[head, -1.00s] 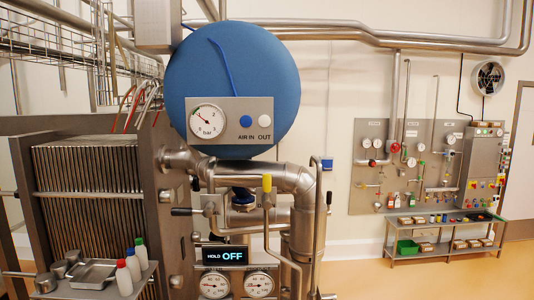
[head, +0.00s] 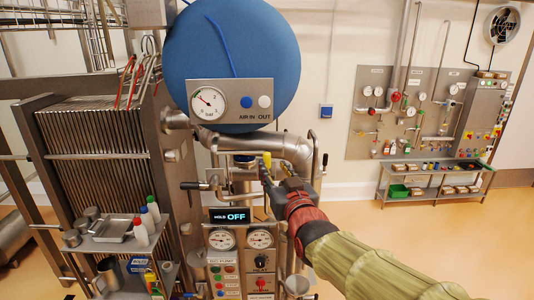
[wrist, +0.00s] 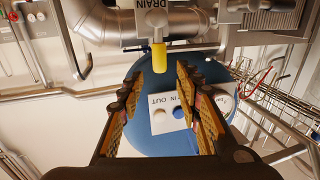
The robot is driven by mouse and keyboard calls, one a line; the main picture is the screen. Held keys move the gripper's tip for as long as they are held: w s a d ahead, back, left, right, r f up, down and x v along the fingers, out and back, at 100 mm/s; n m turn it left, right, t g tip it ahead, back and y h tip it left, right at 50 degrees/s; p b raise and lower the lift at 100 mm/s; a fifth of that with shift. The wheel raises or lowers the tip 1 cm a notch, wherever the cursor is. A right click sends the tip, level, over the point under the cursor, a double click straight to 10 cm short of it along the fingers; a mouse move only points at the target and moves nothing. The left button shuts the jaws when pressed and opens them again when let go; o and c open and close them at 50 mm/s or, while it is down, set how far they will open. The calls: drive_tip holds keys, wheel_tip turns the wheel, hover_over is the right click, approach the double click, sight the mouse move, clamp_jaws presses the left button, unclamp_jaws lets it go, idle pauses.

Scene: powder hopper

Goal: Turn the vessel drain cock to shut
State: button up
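The drain cock shows as a yellow-tipped handle (head: 267,160) in front of the steel pipe, below the blue round vessel (head: 232,55). In the wrist view, which is upside down, the yellow handle (wrist: 158,57) stands out from a plate marked DRAIN (wrist: 154,20). My gripper (wrist: 158,80) is open there, with a finger on each side and nothing held. The yellow handle lies just beyond the fingertips, near the middle of the gap. In the head view my gripper (head: 268,174) is at the handle's lower right and hides part of it; contact cannot be told.
A black-handled lever (head: 192,186) sits left of the cock. Below are a display reading HOLD OFF (head: 230,215) and two dials. A vertical pipe loop (head: 312,150) stands close on the right. A shelf with bottles (head: 115,237) is at the left. Open floor lies right.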

sight(268, 157)
drive_tip(key=shift+w+a+r, duration=0.1)
drive_tip(key=shift+w+r, duration=0.2)
drive_tip(key=shift+w, duration=0.2)
drive_tip(key=shift+w+a+f+p, duration=0.15)
drive_tip(key=shift+w+p, duration=0.3)
drive_tip(key=shift+w, duration=0.7)
drive_tip(key=shift+w+a+r+p, duration=0.1)
drive_tip(key=shift+w+a+p, duration=0.3)
drive_tip(key=shift+w, duration=0.7)
drive_tip(key=shift+w+a+f+p, duration=0.1)
drive_tip(key=shift+w+p, duration=0.4)
drive_tip(key=shift+w, duration=0.65)
drive_tip(key=shift+c, duration=0.5)
drive_tip(key=c, duration=0.8)
